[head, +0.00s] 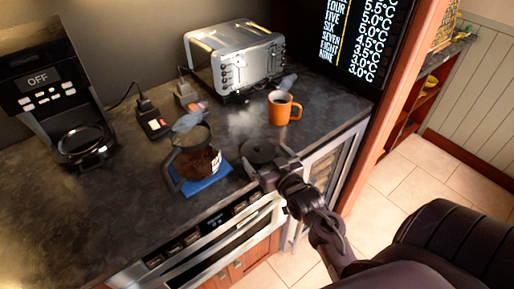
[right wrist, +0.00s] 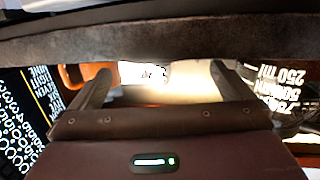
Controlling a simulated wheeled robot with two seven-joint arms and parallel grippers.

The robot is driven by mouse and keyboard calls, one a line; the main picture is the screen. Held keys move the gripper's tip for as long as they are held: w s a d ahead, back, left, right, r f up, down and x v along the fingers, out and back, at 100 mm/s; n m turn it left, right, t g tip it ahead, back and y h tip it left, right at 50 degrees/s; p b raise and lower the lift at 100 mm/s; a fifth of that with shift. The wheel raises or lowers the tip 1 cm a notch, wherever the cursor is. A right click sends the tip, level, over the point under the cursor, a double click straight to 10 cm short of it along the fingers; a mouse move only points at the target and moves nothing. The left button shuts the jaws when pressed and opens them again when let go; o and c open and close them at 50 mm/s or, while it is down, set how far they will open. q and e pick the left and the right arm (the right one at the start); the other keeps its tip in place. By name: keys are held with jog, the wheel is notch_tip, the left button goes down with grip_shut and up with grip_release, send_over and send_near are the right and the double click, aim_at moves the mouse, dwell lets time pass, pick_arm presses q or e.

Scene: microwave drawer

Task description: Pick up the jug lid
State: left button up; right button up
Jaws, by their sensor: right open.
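The dark round jug lid (head: 262,150) lies on the dark counter, to the right of the glass jug. My right gripper (head: 264,170) is open at the near side of the lid, close to the counter's front edge. I cannot tell whether it touches the lid. In the right wrist view its two fingers (right wrist: 165,88) stand wide apart, and I cannot clearly make out the lid between them. The glass jug (head: 198,162) with dark contents stands on a blue mat (head: 208,184). Its markings show upside down at the right of the wrist view. My left gripper is not in view.
An orange mug (head: 280,108) stands behind the lid, with a silver toaster (head: 236,58) farther back. A coffee machine (head: 60,95) stands at the left. A built-in oven (head: 215,245) is below the counter's front edge. The left front counter is clear.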

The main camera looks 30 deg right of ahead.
aim_at(260, 150)
jog(key=w+p, duration=0.1)
jog(key=w, duration=0.1)
jog(key=shift+w+d, duration=0.1)
jog(key=shift+w, duration=0.2)
jog(key=w, duration=0.2)
jog(key=shift+w+d+f, duration=0.15)
jog(key=shift+w+f, duration=0.2)
jog(key=shift+f, duration=0.05)
jog(key=c, duration=0.7)
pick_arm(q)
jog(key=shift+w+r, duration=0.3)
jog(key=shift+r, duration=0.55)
pick_arm(e)
jog(key=shift+c, duration=0.2)
jog(key=shift+r, duration=0.1)
